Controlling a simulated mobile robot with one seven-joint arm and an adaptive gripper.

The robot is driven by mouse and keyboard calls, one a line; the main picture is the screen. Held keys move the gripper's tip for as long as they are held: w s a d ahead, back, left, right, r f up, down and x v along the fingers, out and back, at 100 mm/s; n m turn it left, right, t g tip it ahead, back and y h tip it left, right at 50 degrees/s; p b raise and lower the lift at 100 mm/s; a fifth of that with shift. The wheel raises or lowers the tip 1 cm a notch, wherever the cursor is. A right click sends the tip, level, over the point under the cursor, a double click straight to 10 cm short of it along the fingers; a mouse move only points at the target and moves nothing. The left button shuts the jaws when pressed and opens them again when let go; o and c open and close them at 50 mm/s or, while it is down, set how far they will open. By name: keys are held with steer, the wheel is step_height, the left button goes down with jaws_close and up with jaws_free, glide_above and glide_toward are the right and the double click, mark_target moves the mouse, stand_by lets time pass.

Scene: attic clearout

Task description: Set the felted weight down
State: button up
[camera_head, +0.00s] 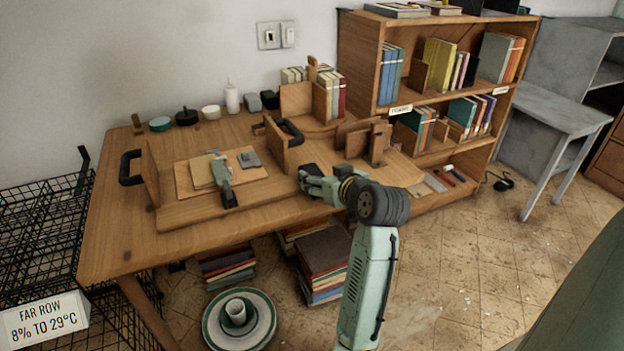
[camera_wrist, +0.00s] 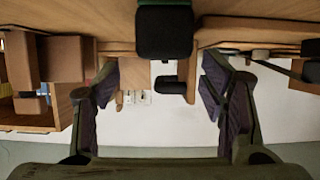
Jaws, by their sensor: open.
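The felted weight (camera_wrist: 165,32) looks like a black rounded block with a green edge in the wrist view. It is at the table surface, which fills the top of that picture. In the head view it is the dark block (camera_head: 311,171) by my fingers, at the right part of the wooden table (camera_head: 115,235). My gripper (camera_head: 308,184) is open, reaching in from the right. In the wrist view my gripper's fingers (camera_wrist: 163,80) stand wide apart, with a gap on both sides of the weight. Part of the weight is hidden behind my fingers in the head view.
A wooden press-like frame with black handles (camera_head: 150,175) stands left of my gripper, with a board and small tools. Wooden book supports (camera_head: 367,140) stand just behind it. A bookcase (camera_head: 362,60) is at the back right. Book stacks (camera_head: 322,262) and plates (camera_head: 262,325) are on the floor.

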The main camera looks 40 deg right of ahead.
mark_target(313, 171)
steer(key=p+x, duration=0.1)
steer(key=x, duration=0.4)
steer(key=shift+w+a, duration=0.1)
steer(key=shift+w, duration=0.05)
jaws_close()
stand_by(0.7)
steer(key=shift+r, duration=0.15)
